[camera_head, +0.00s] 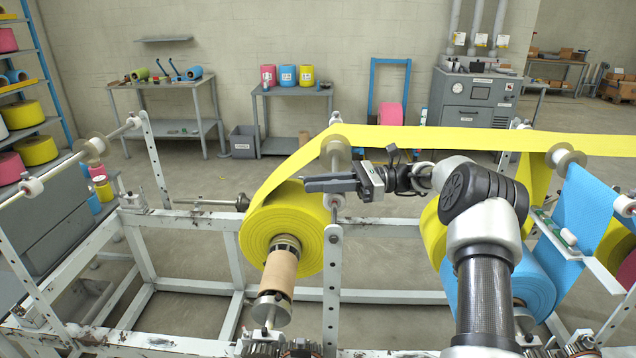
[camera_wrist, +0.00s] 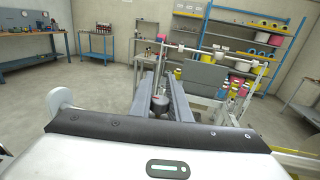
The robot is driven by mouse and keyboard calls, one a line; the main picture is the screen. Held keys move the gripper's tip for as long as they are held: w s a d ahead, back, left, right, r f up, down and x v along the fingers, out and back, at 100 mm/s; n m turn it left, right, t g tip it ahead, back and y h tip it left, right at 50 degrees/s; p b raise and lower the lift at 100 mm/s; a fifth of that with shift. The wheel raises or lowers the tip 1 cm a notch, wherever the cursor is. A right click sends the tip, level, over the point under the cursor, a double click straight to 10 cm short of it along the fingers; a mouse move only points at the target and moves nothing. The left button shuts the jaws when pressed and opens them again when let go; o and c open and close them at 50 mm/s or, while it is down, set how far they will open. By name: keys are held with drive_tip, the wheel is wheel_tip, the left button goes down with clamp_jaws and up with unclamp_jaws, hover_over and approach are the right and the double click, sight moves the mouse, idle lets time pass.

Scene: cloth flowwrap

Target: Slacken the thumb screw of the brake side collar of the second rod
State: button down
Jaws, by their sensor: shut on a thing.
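My gripper (camera_head: 309,184) is level above the near part of the rod that carries the yellow web (camera_head: 430,138), its fingers pointing left in the head view. A flanged spool (camera_head: 335,148) sits on that rod beyond the fingers. A pale collar (camera_head: 335,202) shows just below them, by the perforated upright (camera_head: 333,255). In the wrist view a small grey round piece (camera_wrist: 160,104), seemingly the thumb screw, sits between the two fingers. My gripper appears shut on it, near the finger bases. The fingers hide the screw in the head view.
The big yellow roll (camera_head: 258,240) on its cardboard core (camera_head: 281,272) lies just below and left of my gripper. A rod with collars (camera_head: 95,147) crosses at left. A blue web (camera_head: 585,220) hangs at right. White frame rails surround these.

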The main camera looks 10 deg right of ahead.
drive_tip(key=c, duration=1.7)
unclamp_jaws()
drive_tip(key=shift+o, duration=0.2)
drive_tip(key=shift+d, duration=0.1)
drive_tip(key=d, duration=1.2)
